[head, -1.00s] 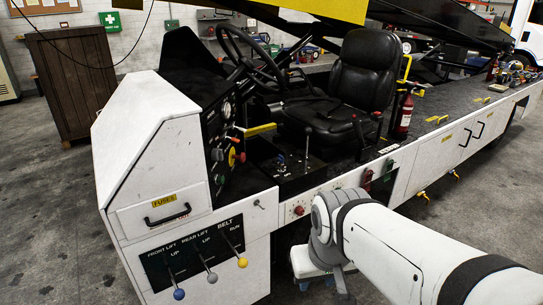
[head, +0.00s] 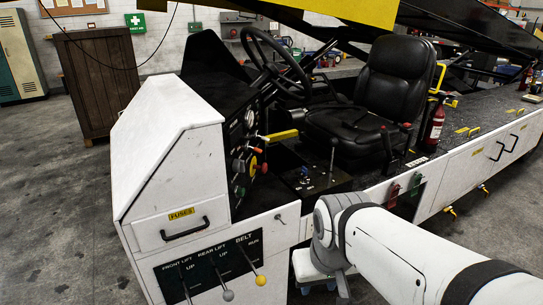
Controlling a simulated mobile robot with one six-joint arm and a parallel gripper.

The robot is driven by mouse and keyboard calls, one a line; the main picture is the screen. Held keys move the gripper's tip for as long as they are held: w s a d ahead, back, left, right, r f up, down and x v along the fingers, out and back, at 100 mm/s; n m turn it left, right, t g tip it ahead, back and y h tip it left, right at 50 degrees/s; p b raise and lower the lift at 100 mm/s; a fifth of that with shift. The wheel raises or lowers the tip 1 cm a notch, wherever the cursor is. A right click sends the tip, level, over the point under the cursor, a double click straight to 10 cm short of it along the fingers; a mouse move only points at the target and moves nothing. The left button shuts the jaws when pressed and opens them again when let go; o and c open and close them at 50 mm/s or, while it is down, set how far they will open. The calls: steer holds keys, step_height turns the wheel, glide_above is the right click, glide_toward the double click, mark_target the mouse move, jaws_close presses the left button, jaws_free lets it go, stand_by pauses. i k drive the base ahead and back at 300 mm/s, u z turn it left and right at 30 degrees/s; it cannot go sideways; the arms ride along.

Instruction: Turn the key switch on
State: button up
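The dark instrument panel (head: 242,140) on the side of the white console carries gauges, several coloured knobs and a yellow-handled lever. A small metal fitting (head: 280,218) sticks out of the white side panel below it; I cannot tell whether it is the key switch. No key is clearly recognisable at this size. My arm (head: 400,250) reaches in from the lower right and bends in front of the loader's white side. My gripper's fingers cannot be made out; the bent arm ends low in the picture, right of the fitting and apart from it.
Three levers with knobs stand on the black lift panel (head: 210,272) at the console front, below the fuses drawer (head: 182,228). A steering wheel (head: 277,65) and black seat (head: 396,80) are behind. A fire extinguisher (head: 434,128) stands right. Floor at left is clear.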

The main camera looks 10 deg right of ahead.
mark_target(303, 181)
steer(key=i, duration=1.05)
steer(key=z, duration=0.05)
